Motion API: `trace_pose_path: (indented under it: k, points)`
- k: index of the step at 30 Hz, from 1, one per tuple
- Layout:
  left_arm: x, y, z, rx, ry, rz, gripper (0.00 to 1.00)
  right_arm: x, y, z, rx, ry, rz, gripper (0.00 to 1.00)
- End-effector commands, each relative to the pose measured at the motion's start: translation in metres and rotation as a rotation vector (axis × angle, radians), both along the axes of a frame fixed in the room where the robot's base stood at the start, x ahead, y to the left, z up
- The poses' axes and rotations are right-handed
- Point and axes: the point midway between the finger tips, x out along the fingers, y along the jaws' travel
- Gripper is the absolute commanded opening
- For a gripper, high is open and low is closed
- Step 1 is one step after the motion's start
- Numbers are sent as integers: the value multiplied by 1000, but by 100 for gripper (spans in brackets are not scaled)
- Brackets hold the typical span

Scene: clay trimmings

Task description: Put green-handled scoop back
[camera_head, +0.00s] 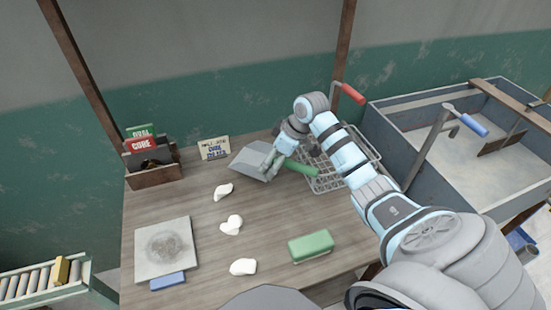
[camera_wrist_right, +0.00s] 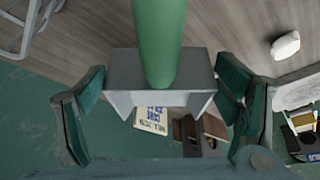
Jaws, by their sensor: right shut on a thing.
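The green-handled scoop has a grey pan (camera_head: 250,161) and a green handle (camera_head: 302,168). In the head view it is at the back middle of the wooden table, beside the wire basket. My right gripper (camera_head: 273,160) is shut on the scoop, with the pan to its left and the handle to its right. In the right wrist view the green handle (camera_wrist_right: 160,35) runs down from the top edge to the grey pan (camera_wrist_right: 118,65), between the fingers of my right gripper (camera_wrist_right: 160,95). I cannot tell whether the scoop touches the table. My left gripper is not in view.
A wire basket (camera_head: 327,184) stands right of the scoop, partly behind my arm. Several items lie on the table: white clay pieces (camera_head: 232,225), a green block (camera_head: 311,246), a square slab (camera_head: 165,247). A card holder (camera_head: 153,175) and sign (camera_head: 215,147) stand behind. A grey sink (camera_head: 400,108) is right.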

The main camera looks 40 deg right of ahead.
Motion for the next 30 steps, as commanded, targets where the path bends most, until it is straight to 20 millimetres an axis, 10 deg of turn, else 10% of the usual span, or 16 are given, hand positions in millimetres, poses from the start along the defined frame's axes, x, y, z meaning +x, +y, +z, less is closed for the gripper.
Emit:
trace_pose_path:
  k: [11, 12, 14, 30]
  points:
    - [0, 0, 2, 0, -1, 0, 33, 0, 0, -10, 0, 0, -1, 24]
    - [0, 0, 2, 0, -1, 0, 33, 0, 0, -10, 0, 1, -1, 89]
    - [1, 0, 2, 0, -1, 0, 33, 0, 0, -10, 0, 1, -1, 99]
    - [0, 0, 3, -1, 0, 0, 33, -4, -4, 16, -3, -2, -2, 100]
